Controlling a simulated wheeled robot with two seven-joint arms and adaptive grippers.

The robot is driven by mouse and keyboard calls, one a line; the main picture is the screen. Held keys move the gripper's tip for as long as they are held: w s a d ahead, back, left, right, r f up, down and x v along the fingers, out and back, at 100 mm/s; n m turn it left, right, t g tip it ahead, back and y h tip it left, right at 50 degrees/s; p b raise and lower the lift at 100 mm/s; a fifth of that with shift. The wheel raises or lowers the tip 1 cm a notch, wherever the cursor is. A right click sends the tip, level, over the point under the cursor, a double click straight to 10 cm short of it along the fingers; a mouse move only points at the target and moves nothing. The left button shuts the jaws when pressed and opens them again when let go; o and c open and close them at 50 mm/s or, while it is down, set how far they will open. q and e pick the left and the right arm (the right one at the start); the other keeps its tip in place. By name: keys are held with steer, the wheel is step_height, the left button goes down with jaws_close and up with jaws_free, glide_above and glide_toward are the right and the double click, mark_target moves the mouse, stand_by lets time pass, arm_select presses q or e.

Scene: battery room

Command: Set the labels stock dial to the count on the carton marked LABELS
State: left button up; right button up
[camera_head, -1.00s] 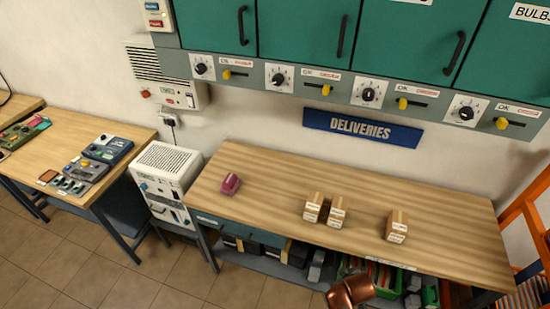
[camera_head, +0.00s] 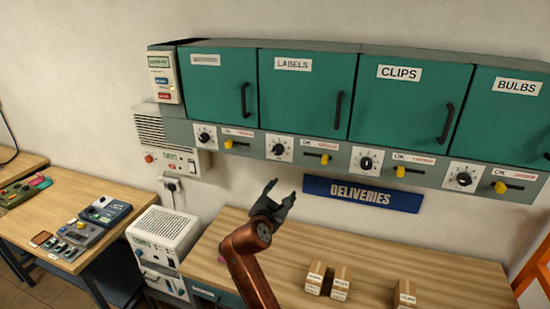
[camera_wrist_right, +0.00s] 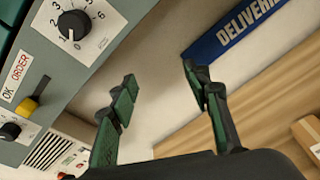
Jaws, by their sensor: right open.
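The green LABELS cabinet door (camera_head: 300,85) is closed above a strip of dials and sliders. The labels dial (camera_head: 279,149), a black knob on a white plate, is below it. In the right wrist view this dial (camera_wrist_right: 72,24) shows printed numbers up to 6; its white mark seems to point near 0. My right gripper (camera_head: 279,190) is open and empty, below the dial and apart from it. Three small cartons stand on the bench: one at left (camera_head: 315,277), one beside it (camera_head: 340,283), one farther right (camera_head: 404,293). Their print is too small to read. My left gripper is out of view.
A blue DELIVERIES sign (camera_head: 362,193) is on the wall right of the gripper. A yellow slider knob (camera_head: 325,159) is right of the labels dial, another (camera_head: 228,143) left. A wall box (camera_head: 180,160) and a white unit (camera_head: 165,235) are at left.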

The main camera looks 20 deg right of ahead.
mark_target(276, 153)
steer(key=a+r+n+t+h, duration=0.1)
steer(key=a+r+n+t, duration=0.3)
steer(key=r, duration=0.6)
steer(key=w+d, duration=0.1)
steer(key=w, duration=0.1)
steer(key=w+d+g, duration=0.1)
steer(key=w, duration=0.1)
steer(key=w+d+m+g+p, duration=0.1)
steer(key=w, duration=0.2)
steer(key=shift+d+r, duration=0.25)
steer(key=shift+d, duration=0.1)
steer(key=shift+c, duration=0.4)
steer(key=c, duration=1)
steer(key=shift+a, duration=0.15)
steer(key=shift+c, duration=0.4)
